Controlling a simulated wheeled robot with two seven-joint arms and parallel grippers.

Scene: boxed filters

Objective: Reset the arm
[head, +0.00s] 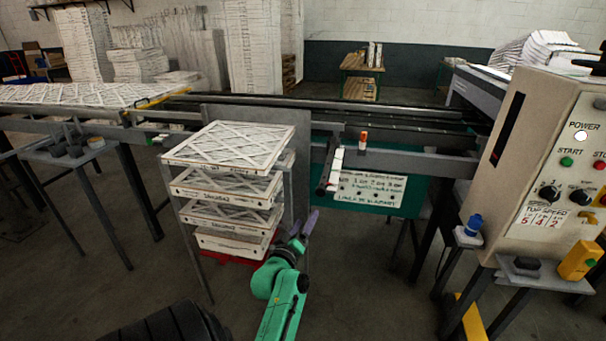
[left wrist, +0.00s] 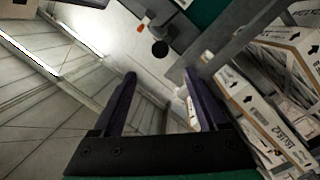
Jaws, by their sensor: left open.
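My left gripper (head: 303,226) is on a green arm that rises from the bottom of the head view. It is just right of the lower part of the filter stack (head: 232,192). In the left wrist view its two dark fingers (left wrist: 160,88) stand apart with nothing between them. The stack's boxed filters, white with printed sides, lie flat one above another on a grey rack (head: 185,235). Their boxes also show at the right of the left wrist view (left wrist: 268,110). My right gripper is in neither view.
A conveyor (head: 400,158) runs behind the rack, with a handwritten sign (head: 368,188) on its front. A control panel (head: 545,165) stands at the right, with a blue object (head: 473,225) and a yellow one (head: 578,262) nearby.

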